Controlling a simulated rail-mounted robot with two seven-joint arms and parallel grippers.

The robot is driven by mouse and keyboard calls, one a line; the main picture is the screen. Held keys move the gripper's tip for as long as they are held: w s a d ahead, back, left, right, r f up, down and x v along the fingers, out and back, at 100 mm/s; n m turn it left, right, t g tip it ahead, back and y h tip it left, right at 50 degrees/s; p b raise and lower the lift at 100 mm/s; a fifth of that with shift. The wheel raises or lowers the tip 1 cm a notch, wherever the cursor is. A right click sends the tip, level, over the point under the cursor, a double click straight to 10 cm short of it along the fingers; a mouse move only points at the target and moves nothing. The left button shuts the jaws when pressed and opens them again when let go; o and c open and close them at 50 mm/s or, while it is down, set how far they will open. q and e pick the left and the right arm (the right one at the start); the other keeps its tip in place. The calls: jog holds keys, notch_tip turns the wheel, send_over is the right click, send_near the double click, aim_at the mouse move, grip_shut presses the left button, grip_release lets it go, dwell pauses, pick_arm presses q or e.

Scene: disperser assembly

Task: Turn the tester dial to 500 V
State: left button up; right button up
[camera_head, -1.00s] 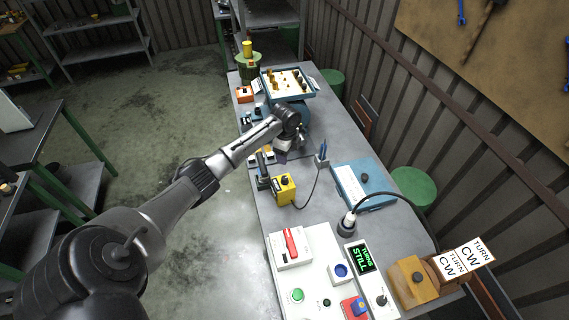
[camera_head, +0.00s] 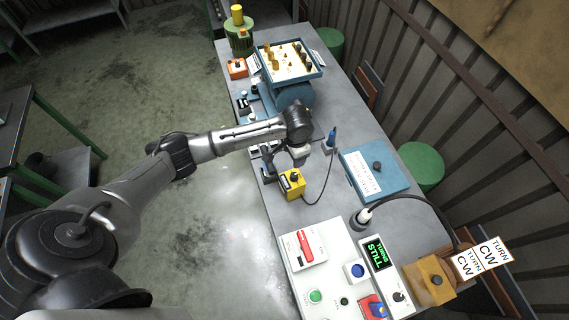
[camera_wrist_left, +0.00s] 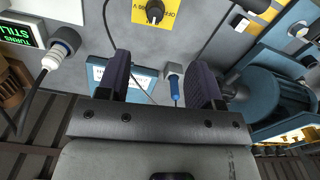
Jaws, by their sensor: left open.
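The tester is a yellow box (camera_head: 291,185) with a black dial on the bench, and a dark lead runs from it to a blue-handled probe (camera_head: 331,139) in a holder. In the left wrist view the tester's yellow face (camera_wrist_left: 170,14) shows at the top edge, with its black dial (camera_wrist_left: 155,11) and partly cut-off lettering. I cannot read the dial's setting. My left gripper (camera_head: 301,156) is just beyond the tester in the head view. The left wrist view shows its fingers (camera_wrist_left: 162,80) wide apart and empty, away from the dial. My right gripper is in neither view.
A blue labelled case (camera_head: 376,173) lies to the right of the tester. A white control panel (camera_head: 325,265) with a red lever is nearer. A blue motor (camera_head: 294,96) and a tray of brass parts (camera_head: 290,62) stand farther back. A black cable (camera_head: 425,203) arches at right.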

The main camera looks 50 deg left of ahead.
aim_at(294, 175)
pick_arm(q)
jog(key=f+n, duration=0.2)
jog(key=f, duration=0.2)
jog(key=f+n, duration=0.3)
jog(key=f, duration=0.2)
jog(key=f+n, duration=0.3)
jog(key=f, duration=0.2)
jog(key=shift+d, duration=0.35)
jog(key=c, duration=0.9)
